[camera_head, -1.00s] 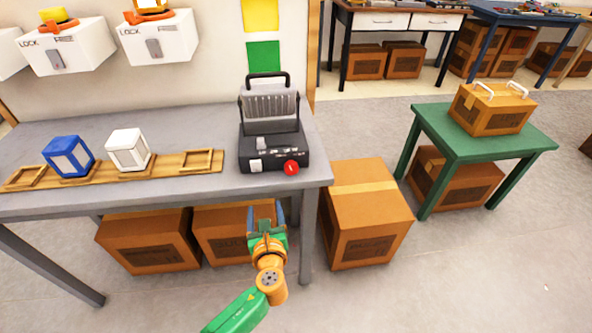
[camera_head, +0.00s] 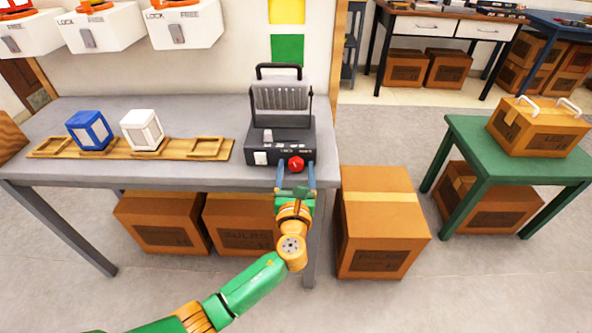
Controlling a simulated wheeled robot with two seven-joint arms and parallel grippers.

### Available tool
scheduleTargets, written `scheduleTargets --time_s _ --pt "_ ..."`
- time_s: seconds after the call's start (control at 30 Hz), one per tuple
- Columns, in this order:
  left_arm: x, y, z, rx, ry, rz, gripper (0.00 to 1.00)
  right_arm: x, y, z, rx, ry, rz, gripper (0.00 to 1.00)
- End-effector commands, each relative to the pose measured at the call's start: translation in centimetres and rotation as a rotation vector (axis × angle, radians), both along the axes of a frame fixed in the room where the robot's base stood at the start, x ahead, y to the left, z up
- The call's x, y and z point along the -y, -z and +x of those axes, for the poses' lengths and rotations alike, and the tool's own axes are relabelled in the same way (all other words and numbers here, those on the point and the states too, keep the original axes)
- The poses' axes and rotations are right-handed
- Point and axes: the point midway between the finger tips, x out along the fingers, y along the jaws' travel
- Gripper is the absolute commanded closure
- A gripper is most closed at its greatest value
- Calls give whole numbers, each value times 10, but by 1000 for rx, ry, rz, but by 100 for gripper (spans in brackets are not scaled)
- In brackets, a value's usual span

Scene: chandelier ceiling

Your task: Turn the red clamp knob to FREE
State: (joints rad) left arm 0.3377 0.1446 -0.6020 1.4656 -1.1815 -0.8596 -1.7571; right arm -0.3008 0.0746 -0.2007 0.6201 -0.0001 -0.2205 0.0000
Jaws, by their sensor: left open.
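The red clamp knob (camera_head: 296,164) sits on the front right of a dark grey device (camera_head: 266,142) with a handle, on the grey table. Small labels are on the front beside it, too small to read surely. My left gripper (camera_head: 296,182) is open just in front of the knob, at the table's front edge. Its two blue-grey fingers point at the device, one on each side just below the knob. I cannot tell whether they touch it. My right gripper is out of view.
A wooden rack (camera_head: 192,150) holds a blue block (camera_head: 90,130) and a white block (camera_head: 142,130) left of the device. Cardboard boxes stand under the table, and one large box (camera_head: 382,222) stands right of it.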

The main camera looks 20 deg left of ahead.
Motion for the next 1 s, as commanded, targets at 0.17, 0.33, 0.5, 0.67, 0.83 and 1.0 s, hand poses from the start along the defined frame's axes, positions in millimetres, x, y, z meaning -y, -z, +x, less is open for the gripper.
scheduleTargets --time_s 0.17,0.33,0.5,0.67,0.83,1.0 --pt "0 0 0 0 0 0 69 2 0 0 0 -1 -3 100" --pt "0 0 0 0 0 0 100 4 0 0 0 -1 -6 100" --pt "0 2 0 50 -1 -178 100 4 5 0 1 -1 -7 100" --pt "0 2 0 118 -1 -414 100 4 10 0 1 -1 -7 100" --pt "0 1 0 128 0 -454 100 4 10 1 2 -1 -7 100" --pt "0 1 0 128 0 -452 48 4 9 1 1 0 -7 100"
